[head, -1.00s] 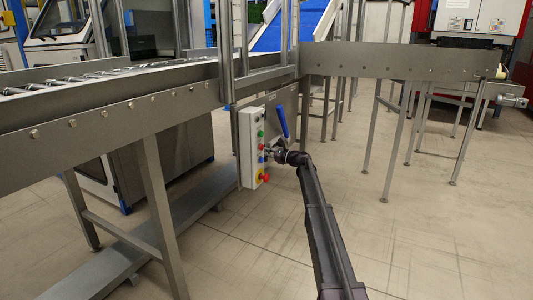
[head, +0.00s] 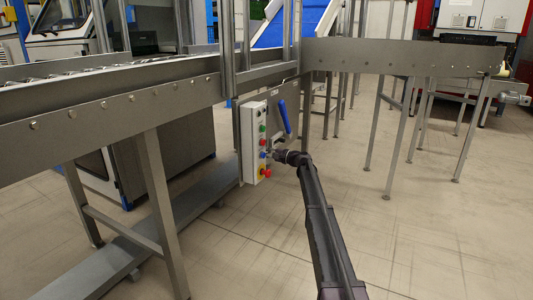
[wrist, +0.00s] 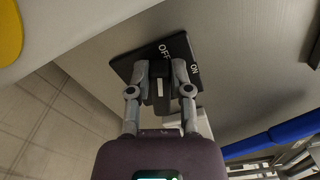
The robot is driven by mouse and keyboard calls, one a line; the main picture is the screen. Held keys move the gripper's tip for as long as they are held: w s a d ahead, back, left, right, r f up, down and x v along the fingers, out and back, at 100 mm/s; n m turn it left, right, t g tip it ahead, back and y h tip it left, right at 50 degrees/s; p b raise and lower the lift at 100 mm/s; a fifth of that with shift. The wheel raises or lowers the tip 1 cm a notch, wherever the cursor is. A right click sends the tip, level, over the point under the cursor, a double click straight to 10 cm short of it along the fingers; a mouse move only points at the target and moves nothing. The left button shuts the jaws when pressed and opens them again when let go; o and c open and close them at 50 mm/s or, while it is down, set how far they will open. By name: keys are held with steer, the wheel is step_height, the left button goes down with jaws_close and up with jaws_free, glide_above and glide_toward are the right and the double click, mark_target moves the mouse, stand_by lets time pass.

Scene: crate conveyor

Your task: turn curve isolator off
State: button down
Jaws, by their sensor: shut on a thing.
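The isolator, a black square plate (wrist: 126,68) marked OFF and ON, shows in the wrist view on a grey panel. Its black knob with a white stripe (wrist: 160,87) stands between the fingers of my gripper (wrist: 161,76), which is shut on it. The striped knob points roughly toward the word OFF. The fingers cover part of the plate. In the head view my gripper (head: 272,154) is at the right side of the white control box (head: 247,143), and the isolator itself is hidden or too small to make out.
The box carries several coloured buttons and a red mushroom button (head: 266,173). A blue handle (head: 284,117) stands just above my gripper. The grey conveyor frame (head: 110,105) runs above left, with legs under it. The floor (head: 420,240) to the right is clear.

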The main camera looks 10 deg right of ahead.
steer(key=shift+w+a+f+n, duration=0.1)
steer(key=shift+w+a+n, duration=0.15)
steer(key=shift+n, duration=0.35)
steer(key=shift+w+a+f+n, duration=0.1)
steer(key=shift+w+n, duration=0.1)
steer(key=shift+n, duration=0.4)
steer(key=c, duration=0.6)
jaws_free()
steer(key=shift+r, duration=0.15)
steer(key=shift+o, duration=0.3)
steer(key=shift+s+f, duration=0.1)
steer(key=shift+f, duration=0.1)
steer(key=shift+s+d, duration=0.3)
steer(key=v, duration=1.1)
steer(key=shift+s+d, duration=0.15)
steer(key=shift+d, duration=0.1)
